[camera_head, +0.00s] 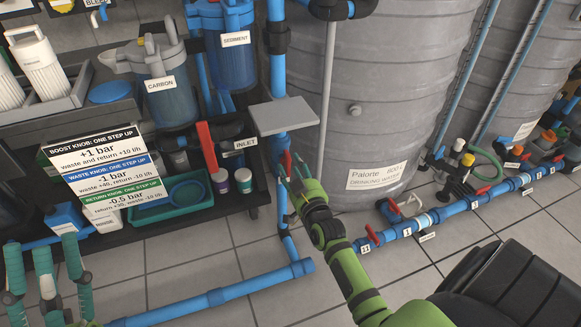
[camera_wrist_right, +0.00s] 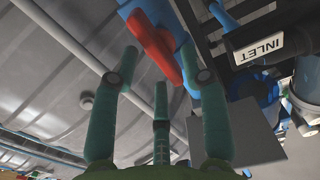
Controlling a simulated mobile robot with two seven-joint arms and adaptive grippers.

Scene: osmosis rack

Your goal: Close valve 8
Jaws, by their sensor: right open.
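A valve with a red handle (camera_head: 286,162) sits on the blue vertical pipe below the grey shelf plate. No number 8 is readable beside it. The red handle (camera_wrist_right: 155,48) also shows large in the right wrist view, on a blue valve body (camera_wrist_right: 150,10). My right gripper (camera_head: 295,172) is at this valve, its fingers open around or just in front of the handle. In the right wrist view its fingers (camera_wrist_right: 160,62) are spread, with the handle between and beyond the two upper tips; contact is unclear. My left gripper (camera_head: 45,255) is at the lower left, fingers spread, empty.
A grey plate (camera_head: 282,116) juts out just above the valve. A large grey tank (camera_head: 390,90) stands behind. A floor pipe (camera_head: 440,215) with several red-handled valves runs right. A sign stack (camera_head: 105,170) and filter housings (camera_head: 172,100) are left.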

